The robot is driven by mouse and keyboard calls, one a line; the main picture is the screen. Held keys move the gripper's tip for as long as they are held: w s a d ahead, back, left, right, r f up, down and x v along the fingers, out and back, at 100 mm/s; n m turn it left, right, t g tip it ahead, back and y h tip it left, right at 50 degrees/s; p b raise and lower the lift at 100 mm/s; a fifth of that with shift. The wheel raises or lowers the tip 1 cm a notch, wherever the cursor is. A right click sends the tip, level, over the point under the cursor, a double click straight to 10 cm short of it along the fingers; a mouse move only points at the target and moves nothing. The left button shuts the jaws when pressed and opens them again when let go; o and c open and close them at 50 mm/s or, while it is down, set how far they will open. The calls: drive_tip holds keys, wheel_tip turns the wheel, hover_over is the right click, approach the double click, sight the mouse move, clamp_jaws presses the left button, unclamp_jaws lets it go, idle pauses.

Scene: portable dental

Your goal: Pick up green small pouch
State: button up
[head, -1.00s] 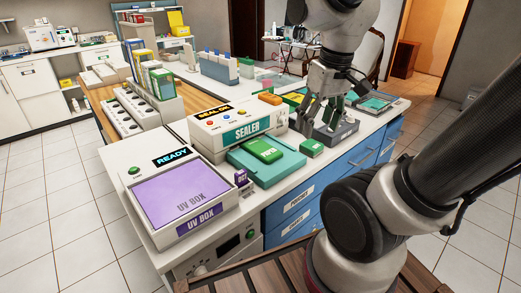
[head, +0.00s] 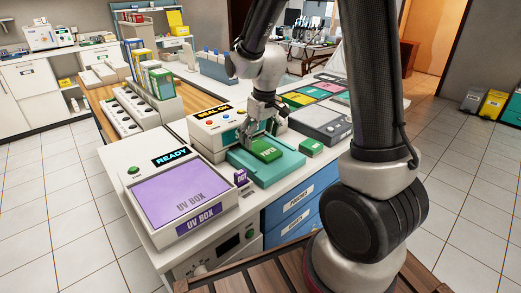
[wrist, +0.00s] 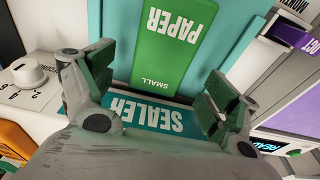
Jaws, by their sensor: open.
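The green small pouch (head: 267,150) lies flat on the teal tray (head: 265,170) in front of the sealer. In the wrist view the pouch (wrist: 170,45) reads "PAPER SMALL" and lies ahead of and between the fingers. My gripper (head: 262,126) is open and empty, over the sealer's front and the back edge of the pouch. Its two fingers stand wide apart in the wrist view (wrist: 160,90). I cannot tell the exact height of the fingertips above the pouch.
The sealer (head: 209,122) stands close behind the pouch. A small green block (head: 311,147) lies right of the tray. A purple block (head: 240,177) stands beside the UV box (head: 180,188). A grey case (head: 322,122) and coloured panels (head: 315,92) are at the right.

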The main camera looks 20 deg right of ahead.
wheel_tip(320, 180, down, 2)
drive_tip(key=shift+w+f, duration=0.15)
drive_tip(key=shift+f, duration=0.1)
drive_tip(key=c, duration=1.2)
drive_tip(key=shift+c, duration=0.2)
drive_tip(key=shift+r, duration=0.15)
